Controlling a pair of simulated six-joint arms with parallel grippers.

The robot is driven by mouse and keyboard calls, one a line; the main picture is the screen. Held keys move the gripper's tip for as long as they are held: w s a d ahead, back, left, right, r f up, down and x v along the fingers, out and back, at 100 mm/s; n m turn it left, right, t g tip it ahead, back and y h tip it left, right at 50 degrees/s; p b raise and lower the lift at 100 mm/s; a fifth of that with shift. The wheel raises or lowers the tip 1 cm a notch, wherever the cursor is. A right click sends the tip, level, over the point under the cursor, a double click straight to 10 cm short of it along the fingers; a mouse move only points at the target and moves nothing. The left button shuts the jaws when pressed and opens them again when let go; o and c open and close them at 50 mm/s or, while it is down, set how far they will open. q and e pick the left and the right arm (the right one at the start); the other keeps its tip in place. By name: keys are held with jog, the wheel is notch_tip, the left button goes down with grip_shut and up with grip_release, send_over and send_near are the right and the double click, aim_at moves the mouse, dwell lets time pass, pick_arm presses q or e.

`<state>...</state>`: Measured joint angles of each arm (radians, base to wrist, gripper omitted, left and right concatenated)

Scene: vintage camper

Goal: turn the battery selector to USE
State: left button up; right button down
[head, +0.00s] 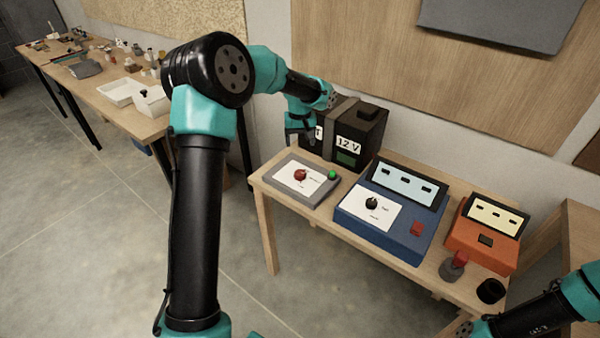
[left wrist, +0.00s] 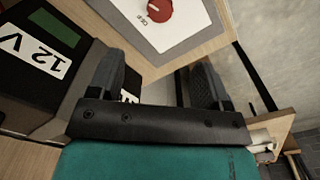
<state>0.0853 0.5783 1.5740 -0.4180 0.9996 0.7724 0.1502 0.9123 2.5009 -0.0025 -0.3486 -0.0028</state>
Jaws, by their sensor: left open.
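The battery selector is a grey panel (head: 325,190) with a white label plate, a red knob (head: 300,175) and a green light (head: 333,174). It lies at the left end of the small wooden table. In the left wrist view the red knob (left wrist: 155,9) is partly cut by the top edge, beyond the fingertips. My left gripper (head: 299,138) is open and empty, above and behind the panel, apart from the knob. Its fingers also show in the left wrist view (left wrist: 157,75). My right arm enters at the lower right; its gripper (head: 464,330) is partly cut off.
A black 12 V battery box (head: 372,133) stands behind the panel, close beside my left gripper. To the right are a blue device (head: 408,240) and an orange device (head: 474,240). A red-topped cylinder (head: 454,266) and a black cup (head: 491,290) stand at the front right.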

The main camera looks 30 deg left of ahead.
aim_at(300, 172)
pick_arm(q)
notch_tip(300, 172, down, 14)
jog(key=shift+f, duration=0.2)
dwell(0.4)
jog(key=c, duration=0.9)
